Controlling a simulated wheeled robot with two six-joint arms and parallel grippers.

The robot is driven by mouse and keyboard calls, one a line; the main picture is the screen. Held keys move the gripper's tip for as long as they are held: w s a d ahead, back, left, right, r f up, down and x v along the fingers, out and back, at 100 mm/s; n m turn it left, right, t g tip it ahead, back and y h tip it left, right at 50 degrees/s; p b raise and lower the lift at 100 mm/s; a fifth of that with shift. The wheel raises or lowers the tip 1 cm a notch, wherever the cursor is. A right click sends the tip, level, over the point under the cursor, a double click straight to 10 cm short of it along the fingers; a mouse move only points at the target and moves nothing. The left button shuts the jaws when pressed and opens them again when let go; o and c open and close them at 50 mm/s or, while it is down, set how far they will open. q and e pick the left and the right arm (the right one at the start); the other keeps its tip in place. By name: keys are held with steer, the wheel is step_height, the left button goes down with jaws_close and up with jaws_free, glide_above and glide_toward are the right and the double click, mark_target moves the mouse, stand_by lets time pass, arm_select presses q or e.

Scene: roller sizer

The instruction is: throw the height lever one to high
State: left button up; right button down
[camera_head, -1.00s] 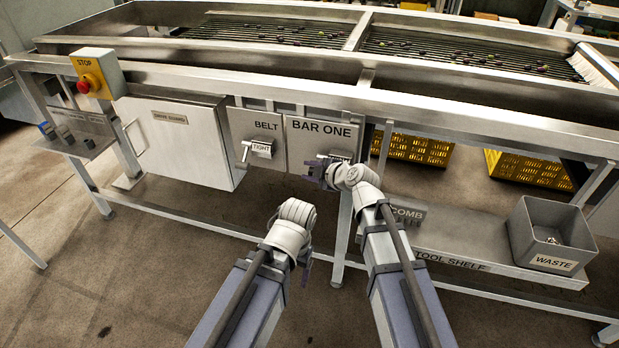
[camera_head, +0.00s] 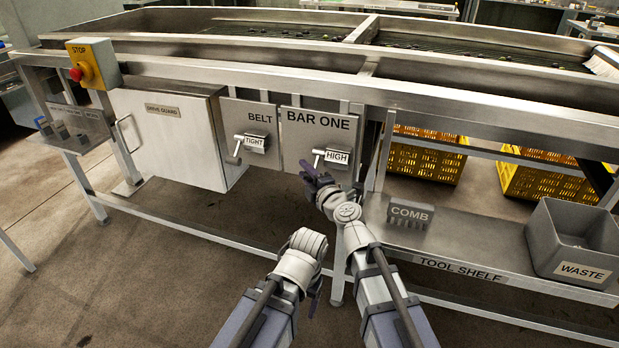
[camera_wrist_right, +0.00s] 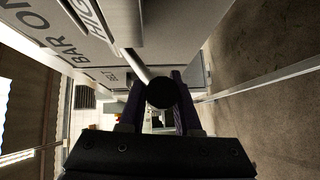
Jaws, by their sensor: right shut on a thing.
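The BAR ONE panel (camera_head: 300,125) carries a lever with a pale shaft (camera_head: 318,157) beside a plate reading HIGH (camera_head: 338,157). The shaft slants down and left from the plate. My right gripper (camera_head: 314,174) is at the lever's lower end, below and left of the plate. In the right wrist view, the gripper's purple fingers (camera_wrist_right: 158,104) are shut on the lever's dark round knob (camera_wrist_right: 162,93), with the shaft running up from it. My left gripper (camera_head: 315,290) hangs low in front of the machine, mostly hidden behind its wrist, away from the lever.
The drive guard box (camera_head: 170,140) stands further left. Right are the COMB block (camera_head: 410,214), tool shelf (camera_head: 470,240), waste bin (camera_head: 565,240) and yellow crates (camera_head: 425,160).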

steer(key=shift+w+d, duration=0.3)
steer(key=c, duration=0.6)
jaws_free()
steer(key=shift+a, duration=0.1)
steer(key=shift+s, duration=0.15)
steer(key=shift+s+d, duration=0.25)
steer(key=shift+s, duration=0.2)
steer(key=v, duration=0.6)
steer(key=shift+s+d, duration=0.15)
steer(key=shift+s, duration=0.1)
